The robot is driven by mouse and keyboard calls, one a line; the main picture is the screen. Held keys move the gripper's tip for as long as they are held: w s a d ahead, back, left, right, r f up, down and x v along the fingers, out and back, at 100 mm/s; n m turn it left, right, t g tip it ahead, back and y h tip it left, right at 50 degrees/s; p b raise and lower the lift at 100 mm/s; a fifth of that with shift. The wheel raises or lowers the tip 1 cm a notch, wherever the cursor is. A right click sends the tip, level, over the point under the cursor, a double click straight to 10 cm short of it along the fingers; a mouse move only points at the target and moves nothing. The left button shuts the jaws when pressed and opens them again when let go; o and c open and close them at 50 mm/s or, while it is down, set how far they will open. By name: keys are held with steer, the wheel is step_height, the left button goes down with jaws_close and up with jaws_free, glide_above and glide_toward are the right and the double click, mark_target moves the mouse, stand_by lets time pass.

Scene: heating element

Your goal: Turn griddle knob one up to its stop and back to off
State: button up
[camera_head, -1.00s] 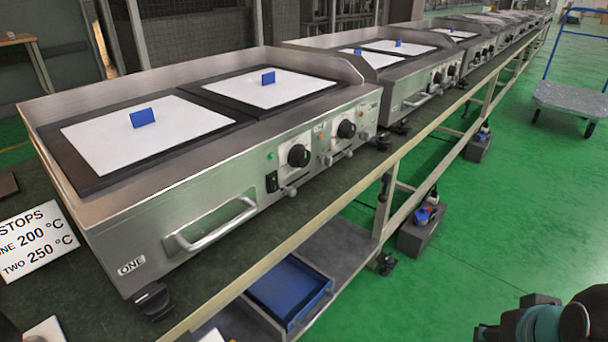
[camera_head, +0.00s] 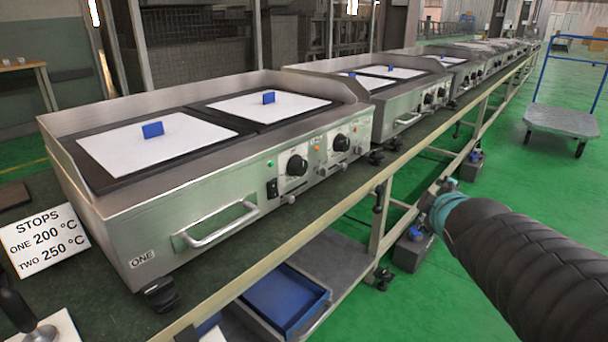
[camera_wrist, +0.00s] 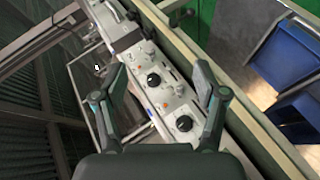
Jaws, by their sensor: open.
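The steel griddle marked ONE (camera_head: 142,258) stands on the bench in the head view. Its front panel bears two black knobs, a nearer one (camera_head: 297,165) and a farther one (camera_head: 341,143), each on a white dial plate. The wrist view shows two black knobs on a steel panel, one (camera_wrist: 153,79) between the fingers in the picture and one (camera_wrist: 184,123) lower right. I cannot tell which is which. My gripper (camera_wrist: 160,82) is open and empty, apart from the panel. In the head view my gripper (camera_head: 438,190) is over the aisle, right of the griddle, its fingers hard to make out.
A bar handle (camera_head: 218,226) juts from the griddle's front, left of the knobs. A STOPS sign (camera_head: 43,240) gives ONE 200 °C, TWO 250 °C. More griddles (camera_head: 400,95) line the bench behind. Blue trays (camera_head: 285,300) sit below. The green floor is clear near the trolley (camera_head: 562,120).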

steer(key=w+a+r+n+t+y, duration=0.2)
steer(key=w+n+t, duration=0.1)
steer(key=w+n, duration=0.4)
steer(key=n+g+y+b, duration=0.3)
steer(key=n+g+y, duration=0.3)
steer(key=n+y, duration=1.45)
glide_toward(303, 169)
steer(key=w+a+r+n+h, duration=0.1)
steer(key=a+n, duration=0.1)
steer(key=w+a+r+n+h+p, duration=0.1)
steer(key=a+h, duration=0.1)
steer(key=a, duration=0.1)
steer(key=w+a+r+n+h, duration=0.1)
steer(key=a+r+n+h, duration=0.1)
steer(key=shift+w+a+n+h, duration=0.2)
steer(key=shift+n+h, duration=0.05)
steer(key=shift+n, duration=0.1)
steer(key=c, duration=1.2)
